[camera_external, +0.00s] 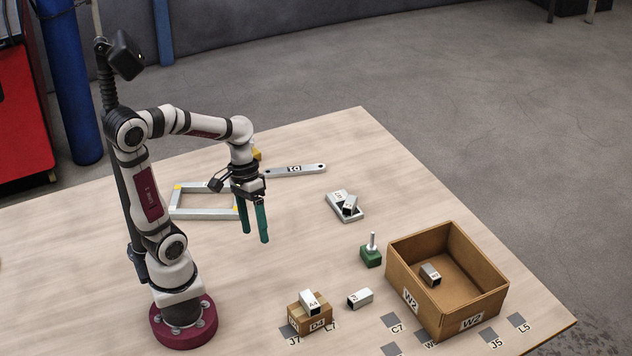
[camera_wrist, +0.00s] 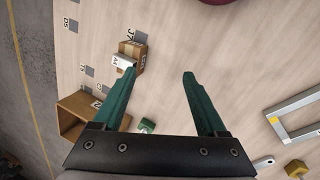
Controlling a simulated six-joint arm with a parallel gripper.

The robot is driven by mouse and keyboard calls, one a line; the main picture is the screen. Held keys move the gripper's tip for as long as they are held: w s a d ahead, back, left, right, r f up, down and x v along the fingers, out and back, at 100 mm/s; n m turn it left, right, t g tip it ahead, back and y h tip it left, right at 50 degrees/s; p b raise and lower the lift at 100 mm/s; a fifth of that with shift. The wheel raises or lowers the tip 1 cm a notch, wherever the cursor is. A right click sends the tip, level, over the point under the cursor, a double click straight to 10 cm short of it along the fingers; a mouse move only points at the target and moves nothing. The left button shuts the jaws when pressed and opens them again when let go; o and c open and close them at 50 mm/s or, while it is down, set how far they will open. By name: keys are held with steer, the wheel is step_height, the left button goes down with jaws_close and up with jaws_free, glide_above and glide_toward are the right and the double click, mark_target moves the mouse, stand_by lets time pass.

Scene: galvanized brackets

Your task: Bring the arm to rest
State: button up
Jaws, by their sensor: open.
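My arm is bent at the elbow and stands on a dark red base at the left of the table (camera_external: 110,250).
A cardboard box W2 (camera_external: 400,290) at right holds one bracket (camera_external: 430,275). A small box D4 (camera_external: 312,324) carries bracket A4 (camera_external: 310,302); another bracket (camera_external: 360,299) lies beside it.

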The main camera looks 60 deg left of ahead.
steer(key=s+a+m+y, duration=0.3)
steer(key=s+m+y, duration=0.2)
steer(key=s+m, duration=0.3)
steer(key=shift+a+m, duration=0.2)
steer(key=shift+m, duration=0.1)
stand_by(0.4)
